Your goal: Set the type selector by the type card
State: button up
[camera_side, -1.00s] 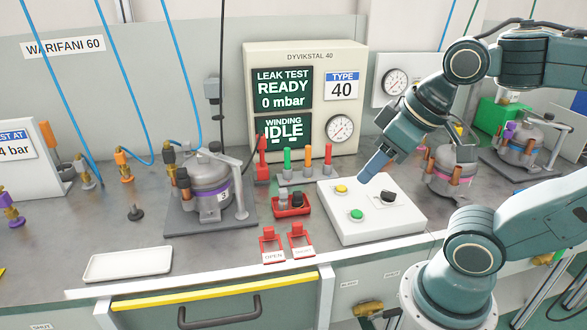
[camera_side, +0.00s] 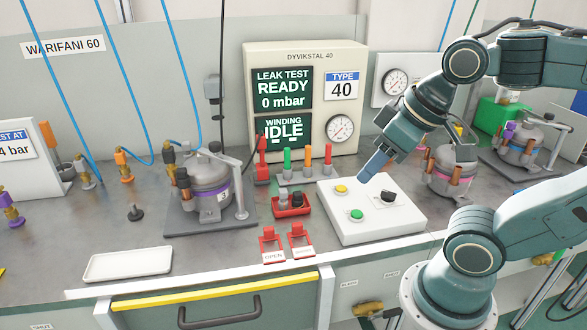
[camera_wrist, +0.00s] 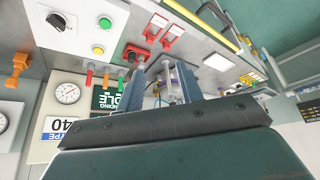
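The type selector, a black knob (camera_side: 388,196), sits on the right of a sloped white control box (camera_side: 400,226). It also shows at the upper left of the wrist view (camera_wrist: 57,21); I cannot read its setting. The type card (camera_side: 341,87) on the test panel reads TYPE 40. It appears upside down in the wrist view (camera_wrist: 62,128). My gripper (camera_wrist: 160,82) is open and empty, with its two fingers apart. In the side view, one finger hangs above the back of the control box, behind the knob and apart from it.
A yellow button (camera_side: 341,188) and a green button (camera_side: 356,214) share the box with the knob. A compressor (camera_side: 208,180) is farther left, another (camera_side: 452,177) behind the box to the right.

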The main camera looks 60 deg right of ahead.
jog(key=g, duration=0.6)
send_over(386, 191)
notch_tip(386, 191, down, 6)
jog(key=shift+f, duration=0.1)
notch_tip(386, 191, down, 14)
jog(key=shift+r, duration=0.25)
dwell(0.3)
grip_shut()
